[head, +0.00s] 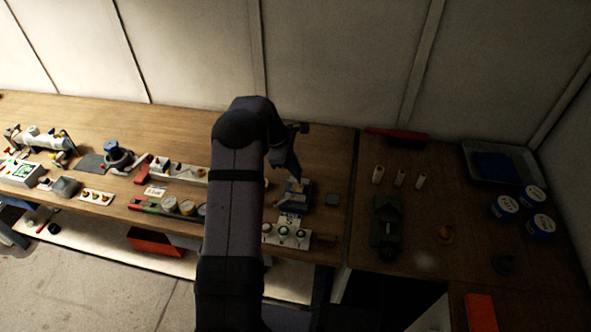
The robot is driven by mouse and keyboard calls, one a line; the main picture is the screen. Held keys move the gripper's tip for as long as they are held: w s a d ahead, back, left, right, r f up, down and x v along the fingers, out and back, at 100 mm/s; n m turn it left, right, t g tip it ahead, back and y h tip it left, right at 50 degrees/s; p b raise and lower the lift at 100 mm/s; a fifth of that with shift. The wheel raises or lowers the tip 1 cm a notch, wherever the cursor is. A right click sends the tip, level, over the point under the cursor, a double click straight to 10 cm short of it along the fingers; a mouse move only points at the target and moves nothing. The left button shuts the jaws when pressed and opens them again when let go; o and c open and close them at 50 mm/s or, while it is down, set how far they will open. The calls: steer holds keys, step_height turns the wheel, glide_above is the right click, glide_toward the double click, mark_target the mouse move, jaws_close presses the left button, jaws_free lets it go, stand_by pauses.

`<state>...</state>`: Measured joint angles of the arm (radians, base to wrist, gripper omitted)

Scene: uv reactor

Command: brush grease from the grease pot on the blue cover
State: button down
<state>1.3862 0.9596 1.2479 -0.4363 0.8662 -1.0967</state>
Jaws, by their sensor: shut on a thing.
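My gripper (293,178) is at the right part of the long wooden bench, pointing down over a small dark fixture (297,196). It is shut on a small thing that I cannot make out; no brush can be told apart. A blue-topped round part (110,146) sits on a grey device at the left of the bench; I cannot tell whether it is the blue cover. Round pots with pale yellowish tops (186,207) stand left of my arm, far from the gripper. I cannot tell which is the grease pot. My arm hides the middle of the bench.
A white rack with round pieces (287,233) lies in front of the fixture. The dark right table holds white cylinders (399,178), blue-and-white tins (505,207), a green device (386,222) and a tray (465,174) with a blue item.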

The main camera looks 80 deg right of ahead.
steer(key=shift+d, duration=0.35)
stand_by(0.3)
steer(key=shift+w, duration=1.1)
stand_by(0.9)
steer(key=shift+a, duration=1.1)
stand_by(1.0)
steer(key=shift+s+p, duration=0.4)
steer(key=shift+s, duration=0.7)
stand_by(0.9)
steer(key=shift+d, duration=0.7)
stand_by(0.5)
